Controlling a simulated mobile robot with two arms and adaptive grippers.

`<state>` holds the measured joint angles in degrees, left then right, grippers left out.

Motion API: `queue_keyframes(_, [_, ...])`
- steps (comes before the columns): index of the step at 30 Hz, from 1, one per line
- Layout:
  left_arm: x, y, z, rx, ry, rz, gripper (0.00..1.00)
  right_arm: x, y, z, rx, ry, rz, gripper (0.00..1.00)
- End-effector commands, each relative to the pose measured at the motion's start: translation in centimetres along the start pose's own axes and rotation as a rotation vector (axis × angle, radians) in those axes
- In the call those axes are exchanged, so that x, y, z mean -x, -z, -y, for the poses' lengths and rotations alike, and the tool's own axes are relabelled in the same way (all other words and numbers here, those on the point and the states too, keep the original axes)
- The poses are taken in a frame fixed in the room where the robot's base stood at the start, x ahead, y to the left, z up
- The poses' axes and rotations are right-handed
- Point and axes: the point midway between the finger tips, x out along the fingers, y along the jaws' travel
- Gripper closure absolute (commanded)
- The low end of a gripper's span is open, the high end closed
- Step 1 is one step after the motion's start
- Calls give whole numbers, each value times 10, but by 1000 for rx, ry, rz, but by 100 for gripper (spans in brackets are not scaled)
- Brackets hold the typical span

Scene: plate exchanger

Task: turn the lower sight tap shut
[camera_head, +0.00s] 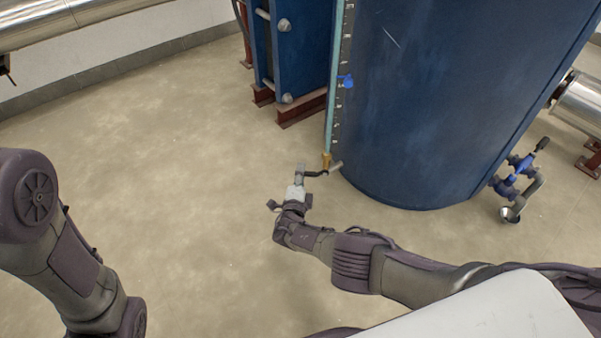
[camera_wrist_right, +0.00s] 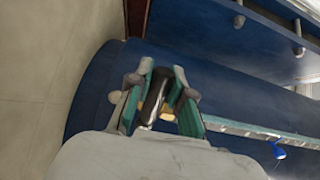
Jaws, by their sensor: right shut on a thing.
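The lower sight tap (camera_head: 326,159) is a small brass fitting at the foot of the pale sight tube, beside the blue tank. Its dark lever (camera_head: 316,174) reaches left from it to my right gripper (camera_head: 303,174). In the right wrist view, the black lever (camera_wrist_right: 155,95) lies between the teal-padded fingers of the right gripper (camera_wrist_right: 160,82), which is shut on it. A bit of the brass tap (camera_wrist_right: 168,115) shows behind the fingers. My left arm shows at the left of the head view, but its gripper is out of frame.
The blue tank (camera_head: 440,90) stands close behind the tap. The sight tube (camera_head: 334,70) rises along it, with a blue-handled fitting (camera_head: 346,81) higher up. A blue plate frame (camera_head: 300,50) stands behind to the left. The concrete floor (camera_head: 170,130) at left is clear.

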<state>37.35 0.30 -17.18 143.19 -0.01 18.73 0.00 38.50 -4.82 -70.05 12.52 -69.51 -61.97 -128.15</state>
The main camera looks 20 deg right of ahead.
Motion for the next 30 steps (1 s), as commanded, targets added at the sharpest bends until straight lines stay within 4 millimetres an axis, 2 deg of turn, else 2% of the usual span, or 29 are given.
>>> queue_keyframes(1, [0,0,0,0,0,0,53,1,0,-2,4,-3,3,100])
queue_keyframes(2, [0,0,0,0,0,0,53,1,0,-2,4,-3,3,75])
queue_keyframes(6, [0,-1,0,0,1,3,53,1,0,-1,3,-3,2,53])
queue_keyframes(20, [0,-2,0,0,3,1,53,5,0,-3,-1,-3,3,53])
queue_keyframes(28, [0,-2,0,0,1,2,53,27,1,-1,-2,-2,2,53])
queue_keyframes(30, [0,-2,0,0,1,2,53,41,0,-2,-2,-4,4,53])
